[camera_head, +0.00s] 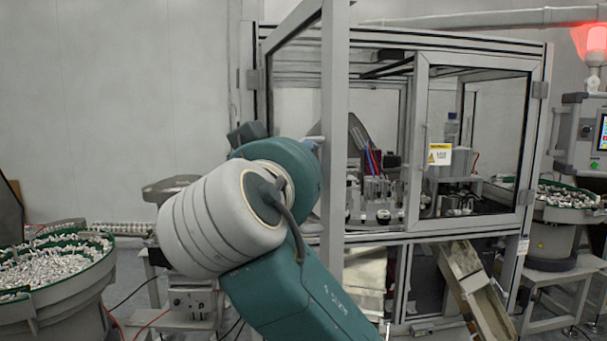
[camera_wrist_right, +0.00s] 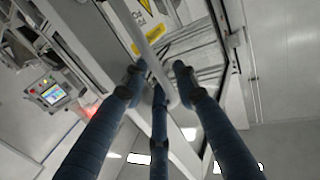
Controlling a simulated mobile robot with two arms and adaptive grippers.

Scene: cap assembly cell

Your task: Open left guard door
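The left guard door (camera_head: 335,85) is a grey-framed clear panel on the left side of the cell. In the head view it stands swung outward towards me, hinged at its left post. A teal and grey arm of mine covers its lower part and hides the handle there. In the right wrist view a pale bar handle (camera_wrist_right: 153,58) runs between the fingers of my right gripper (camera_wrist_right: 158,75). The fingertips are spread apart around the bar, with small gaps visible; contact is unclear. My left gripper is not in view.
Bowl feeders stand at left (camera_head: 55,275) and right (camera_head: 568,198). A sloping chute (camera_head: 470,280) is under the cell. A red lamp (camera_head: 596,45) and control screen (camera_head: 602,132) are at right.

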